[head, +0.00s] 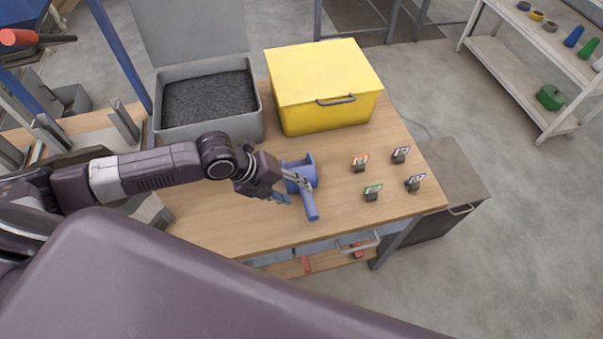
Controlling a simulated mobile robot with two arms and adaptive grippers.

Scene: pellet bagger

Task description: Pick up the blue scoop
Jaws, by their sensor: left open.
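The blue scoop (309,205) lies on the wooden table with its round cup toward the back and its handle pointing toward the table's front edge. My left gripper (287,189) is open at the scoop's left side, close to the cup and the upper handle. Its fingers overlap part of the scoop in this view, and I cannot tell whether they touch it. My right gripper is not in view.
A grey bin of dark pellets (209,98) and a yellow lidded box (322,85) stand behind the scoop. Several small tag holders (372,192) stand to its right. The table (245,230) is clear in front. A shelf (515,70) stands at the far right.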

